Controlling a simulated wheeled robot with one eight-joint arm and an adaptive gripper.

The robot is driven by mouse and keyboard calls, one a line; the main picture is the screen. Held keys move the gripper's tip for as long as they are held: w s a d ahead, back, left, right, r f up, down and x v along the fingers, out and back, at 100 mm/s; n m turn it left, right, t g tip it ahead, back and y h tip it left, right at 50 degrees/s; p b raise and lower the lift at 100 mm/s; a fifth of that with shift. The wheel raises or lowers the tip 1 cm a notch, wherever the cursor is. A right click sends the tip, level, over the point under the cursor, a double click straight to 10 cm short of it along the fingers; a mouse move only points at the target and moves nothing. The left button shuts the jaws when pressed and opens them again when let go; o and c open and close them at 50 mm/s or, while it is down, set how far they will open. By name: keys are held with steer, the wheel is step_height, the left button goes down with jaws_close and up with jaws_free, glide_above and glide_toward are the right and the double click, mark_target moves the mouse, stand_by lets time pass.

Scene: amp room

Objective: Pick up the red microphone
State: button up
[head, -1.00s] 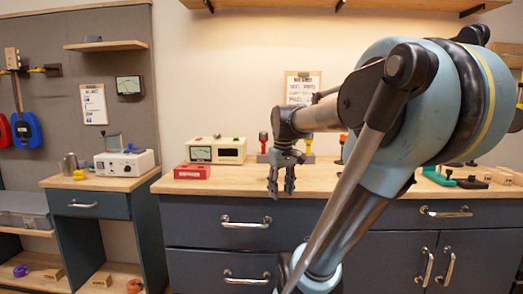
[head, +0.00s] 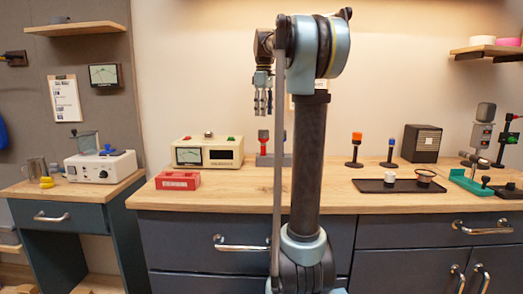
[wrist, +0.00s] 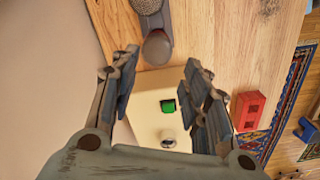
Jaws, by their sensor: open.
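A microphone with a red head (head: 263,136) stands upright on the wooden counter, in or at a grey stand (head: 264,159), left of my arm's column in the head view. My arm hides part of that stand. My gripper (head: 263,112) is open and empty, pointing down above the counter in front of the wall; in the head view its fingertips appear just above the red head. In the wrist view my open gripper (wrist: 157,75) frames a cream meter box, with a grey mesh-headed item (wrist: 145,6) beyond it. I cannot make out the red head there.
The cream meter box (head: 208,152) and a red box (head: 178,180) stand left. An orange-topped microphone (head: 356,139), a blue-topped one (head: 391,143), a dark speaker (head: 421,143) and a black tray (head: 400,186) with cups are right. The counter's front strip is mostly clear.

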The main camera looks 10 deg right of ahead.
mark_target(263, 148)
steer(key=shift+w+f, duration=0.1)
steer(key=shift+w, duration=0.2)
step_height(263, 148, down, 17)
jaws_close()
stand_by(0.7)
